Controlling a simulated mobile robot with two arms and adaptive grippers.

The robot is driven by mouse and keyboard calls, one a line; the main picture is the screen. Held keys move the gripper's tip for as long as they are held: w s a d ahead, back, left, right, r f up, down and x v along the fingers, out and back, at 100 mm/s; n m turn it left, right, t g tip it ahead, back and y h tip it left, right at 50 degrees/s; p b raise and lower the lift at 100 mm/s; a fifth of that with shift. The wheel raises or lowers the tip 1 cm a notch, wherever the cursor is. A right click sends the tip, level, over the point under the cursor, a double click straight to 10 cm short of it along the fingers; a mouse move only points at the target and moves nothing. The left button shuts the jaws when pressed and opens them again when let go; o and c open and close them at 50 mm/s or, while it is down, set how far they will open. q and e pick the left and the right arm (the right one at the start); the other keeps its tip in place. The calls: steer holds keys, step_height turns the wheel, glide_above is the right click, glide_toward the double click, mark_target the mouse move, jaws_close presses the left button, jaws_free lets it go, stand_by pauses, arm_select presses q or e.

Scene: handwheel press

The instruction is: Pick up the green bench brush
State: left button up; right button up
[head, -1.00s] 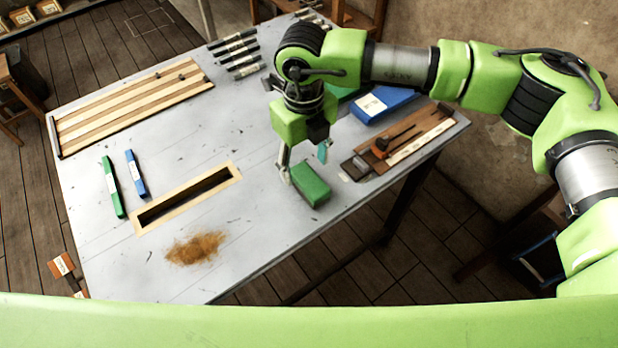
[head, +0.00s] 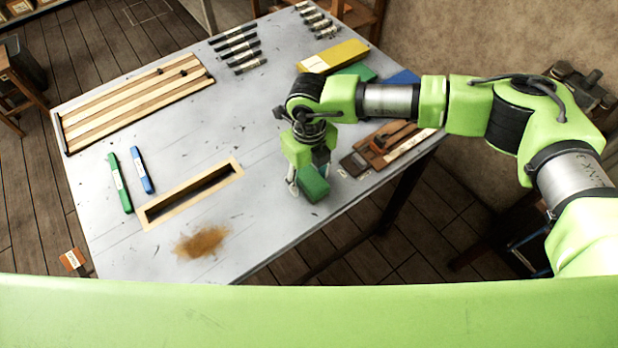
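A green block-shaped thing, which I take for the green bench brush (head: 313,186), lies on the grey table near its front right edge. My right gripper (head: 308,180) is lowered over it, pointing down. One finger is beside the block's left side, and the other is at its far right, partly hidden. I cannot tell whether the fingers press on the block. The block appears to rest on the table. My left gripper is not in view.
A wooden tray with tools (head: 408,148) lies close to the right of the brush. A yellow box (head: 333,56), a green box and a blue box (head: 403,77) lie behind. A framed slot (head: 190,193) and brown powder (head: 201,242) are left. The table (head: 240,130) has clear room mid-left.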

mark_target(308, 176)
steer(key=c, duration=0.9)
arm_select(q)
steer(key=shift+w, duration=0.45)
arm_select(e)
steer(key=shift+w, duration=0.1)
steer(key=shift+r+b, duration=0.4)
steer(key=shift+b, duration=0.15)
step_height(308, 176, up, 2)
steer(key=shift+a+r+b, duration=0.15)
steer(key=shift+b, duration=0.8)
arm_select(q)
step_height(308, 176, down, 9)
steer(key=b, duration=0.6)
arm_select(e)
steer(key=s+a+r, duration=0.9)
steer(key=a+r, duration=0.1)
steer(key=shift+s+a, duration=0.15)
steer(key=shift+a, duration=0.05)
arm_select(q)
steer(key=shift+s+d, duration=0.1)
